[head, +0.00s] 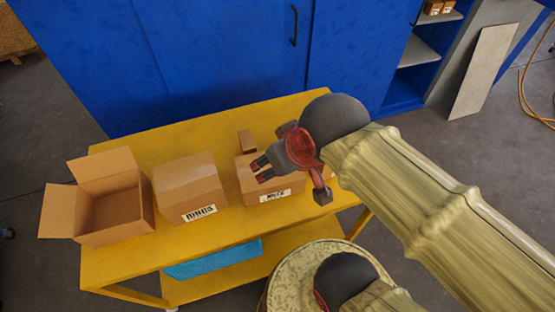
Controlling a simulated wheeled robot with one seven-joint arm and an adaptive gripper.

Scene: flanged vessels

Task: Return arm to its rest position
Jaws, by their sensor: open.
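My gripper (262,169) is in the head view, above or in front of the third cardboard box (283,187) on the yellow table. Its dark fingers point left and are open, and I see nothing between them. I cannot tell whether they touch the box. My arm, in a wrinkled tan cover, reaches in from the lower right and bends at a dark rounded joint. The gripper and wrist hide part of the third box and what lies to its right.
The yellow table (130,262) also holds an open, seemingly empty box (115,212), a closed labelled box (188,184) and a small brown block (247,141). A blue cabinet (225,50) stands behind. A light panel (482,72) leans at right. Floor shows at right.

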